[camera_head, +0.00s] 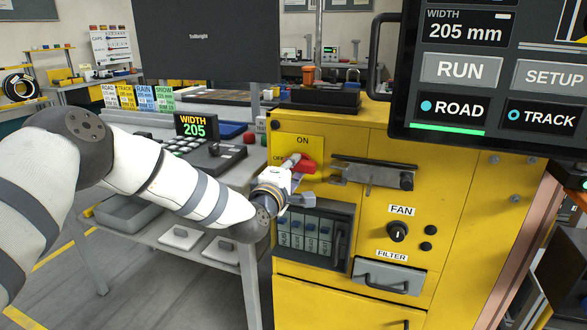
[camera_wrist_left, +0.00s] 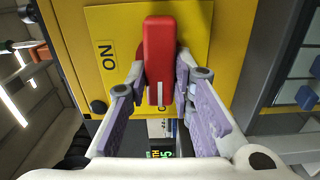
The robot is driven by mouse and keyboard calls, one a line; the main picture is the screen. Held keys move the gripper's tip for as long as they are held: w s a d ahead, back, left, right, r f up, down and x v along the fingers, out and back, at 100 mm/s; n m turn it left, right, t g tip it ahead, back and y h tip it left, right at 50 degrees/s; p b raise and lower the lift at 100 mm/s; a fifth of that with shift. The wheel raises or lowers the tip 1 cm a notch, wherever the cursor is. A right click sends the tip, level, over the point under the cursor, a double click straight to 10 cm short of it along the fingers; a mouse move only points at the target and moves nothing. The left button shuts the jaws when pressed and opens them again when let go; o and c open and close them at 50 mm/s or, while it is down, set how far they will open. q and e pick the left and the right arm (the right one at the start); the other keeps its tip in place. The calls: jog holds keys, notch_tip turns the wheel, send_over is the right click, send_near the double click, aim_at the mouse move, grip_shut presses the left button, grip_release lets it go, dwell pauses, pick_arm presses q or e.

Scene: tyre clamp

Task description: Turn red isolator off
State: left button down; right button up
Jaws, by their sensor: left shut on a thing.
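The red isolator handle (camera_head: 305,163) sits on a yellow plate (camera_head: 318,146) at the upper left of the yellow cabinet. "ON" is printed above it and "OFF", partly hidden, to its left. The handle (camera_wrist_left: 160,45) lies roughly sideways, its white line at the end toward the "OFF" side. My left gripper (camera_head: 296,177) reaches it from the left. In the left wrist view, the left gripper's fingers (camera_wrist_left: 160,84) are closed on both sides of the handle. My right gripper is not in view.
Right of the handle is a metal latch (camera_head: 372,175). Below are a box of blue-topped switches (camera_head: 312,235), a FAN knob (camera_head: 397,231) and a FILTER drawer (camera_head: 388,277). A large screen (camera_head: 490,75) overhangs at upper right. A grey bench (camera_head: 190,215) stands left of the cabinet.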

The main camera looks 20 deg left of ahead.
pick_arm(q)
jog(key=shift+d+f+n, duration=0.1)
jog(key=shift+n, duration=0.2)
dwell(0.4)
jog(key=c, duration=1.4)
grip_release()
jog(key=s, duration=1.2)
jog(key=shift+a, duration=0.25)
